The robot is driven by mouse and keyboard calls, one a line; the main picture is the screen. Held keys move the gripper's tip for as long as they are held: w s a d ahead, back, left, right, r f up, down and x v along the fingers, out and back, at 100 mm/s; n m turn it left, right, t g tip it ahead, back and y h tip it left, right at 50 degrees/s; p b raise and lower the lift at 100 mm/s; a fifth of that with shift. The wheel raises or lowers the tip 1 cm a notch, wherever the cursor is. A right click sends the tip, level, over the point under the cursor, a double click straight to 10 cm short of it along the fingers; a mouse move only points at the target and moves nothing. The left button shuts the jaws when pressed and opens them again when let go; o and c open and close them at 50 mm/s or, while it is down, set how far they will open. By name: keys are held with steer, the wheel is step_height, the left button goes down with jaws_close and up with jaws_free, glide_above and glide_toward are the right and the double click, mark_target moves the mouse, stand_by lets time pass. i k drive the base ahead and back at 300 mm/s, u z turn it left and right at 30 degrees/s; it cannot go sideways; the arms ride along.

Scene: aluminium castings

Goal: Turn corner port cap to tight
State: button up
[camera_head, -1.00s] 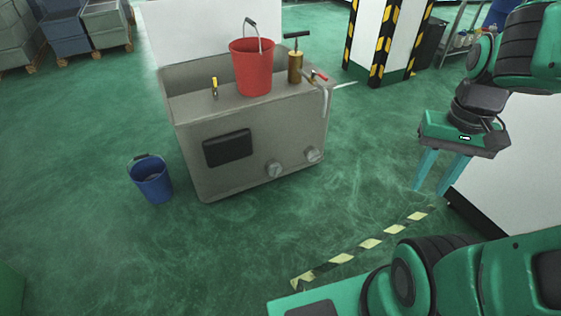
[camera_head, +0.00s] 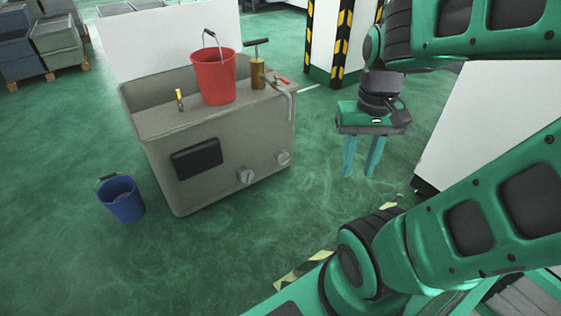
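A grey metal cabinet-like casting (camera_head: 222,194) stands on the green floor, left of centre. Two round grey caps with handles sit low on its front face. The corner port cap (camera_head: 284,158) is the one nearest the right corner. The other cap (camera_head: 245,176) is to its left and a little lower in the picture. Whether either is tight cannot be told. My gripper (camera_head: 359,175) hangs to the right of the casting, apart from it. Its two blue fingers point down, spread apart, with nothing between them.
On the casting stand a red bucket (camera_head: 214,80), a brass hand pump (camera_head: 258,74), a yellow-handled tool (camera_head: 180,99) and a red-handled tool (camera_head: 280,83). A blue bucket (camera_head: 123,203) stands on the floor at left. A white block (camera_head: 480,130) is at right. Floor before the casting is clear.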

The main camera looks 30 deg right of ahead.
mark_target(285, 157)
steer(key=i, duration=0.95)
steer(key=z, duration=0.05)
